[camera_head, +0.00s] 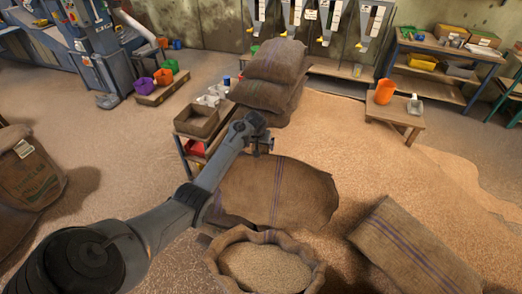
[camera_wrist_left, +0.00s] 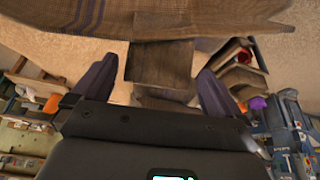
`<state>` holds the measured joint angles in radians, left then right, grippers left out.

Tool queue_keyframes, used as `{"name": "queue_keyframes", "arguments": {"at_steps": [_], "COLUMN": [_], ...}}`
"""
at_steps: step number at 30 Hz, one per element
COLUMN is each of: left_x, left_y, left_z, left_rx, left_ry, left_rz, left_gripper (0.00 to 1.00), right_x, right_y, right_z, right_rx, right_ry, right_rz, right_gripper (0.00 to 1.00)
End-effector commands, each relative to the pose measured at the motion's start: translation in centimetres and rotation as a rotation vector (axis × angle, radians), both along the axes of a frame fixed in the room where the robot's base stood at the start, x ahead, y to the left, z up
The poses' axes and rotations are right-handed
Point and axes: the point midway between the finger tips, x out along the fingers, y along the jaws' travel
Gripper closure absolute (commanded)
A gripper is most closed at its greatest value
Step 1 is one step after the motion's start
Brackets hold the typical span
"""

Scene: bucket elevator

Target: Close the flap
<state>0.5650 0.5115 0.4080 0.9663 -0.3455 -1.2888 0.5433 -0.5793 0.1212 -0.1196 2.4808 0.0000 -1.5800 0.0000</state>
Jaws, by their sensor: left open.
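I cannot make out for certain which part is the flap in either view. My left gripper (camera_head: 262,146) is at the end of the grey arm that reaches in from the left in the head view. It hangs above the floor between the brown open box and the large lying sack. In the left wrist view my left gripper (camera_wrist_left: 157,70) has its two dark fingers spread wide, with nothing held between them. Behind the gap is a brown box-like surface (camera_wrist_left: 160,62), apart from the fingers as far as I can tell. My right gripper is not in view.
A brown open box (camera_head: 196,121) tops a small rack. A lying sack (camera_head: 285,195), an open grain sack (camera_head: 308,270) and stacked sacks (camera_head: 272,75) surround the gripper. Hoppers with yellow-handled chutes (camera_head: 331,22) line the back wall. Grain-covered floor (camera_head: 345,130) is free to the right.

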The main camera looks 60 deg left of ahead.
Motion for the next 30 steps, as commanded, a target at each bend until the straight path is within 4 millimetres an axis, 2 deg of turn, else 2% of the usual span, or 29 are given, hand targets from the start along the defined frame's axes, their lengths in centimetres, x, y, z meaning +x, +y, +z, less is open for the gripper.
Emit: {"name": "queue_keyframes", "arguments": {"at_steps": [6,12,25,26,30], "left_x": [0.9,1.3,1.4,1.4,1.4], "left_y": [0.8,1.2,1.4,1.4,1.3], "left_z": [-2.9,-4.2,-4.6,-4.6,-4.7], "left_rx": [0.000,-0.001,0.001,0.001,0.001], "left_ry": [0.000,-0.001,0.000,0.000,0.000], "left_rz": [-0.001,0.000,-0.001,-0.001,-0.001], "left_gripper": [0.00,0.00,0.00,0.02,0.23], "right_x": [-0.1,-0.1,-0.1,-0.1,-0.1], "right_y": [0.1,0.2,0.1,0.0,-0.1], "right_z": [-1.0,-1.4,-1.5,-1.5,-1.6], "right_rx": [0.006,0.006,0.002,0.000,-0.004], "right_ry": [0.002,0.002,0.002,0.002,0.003], "right_rz": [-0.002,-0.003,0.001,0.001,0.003], "right_gripper": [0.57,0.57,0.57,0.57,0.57]}}
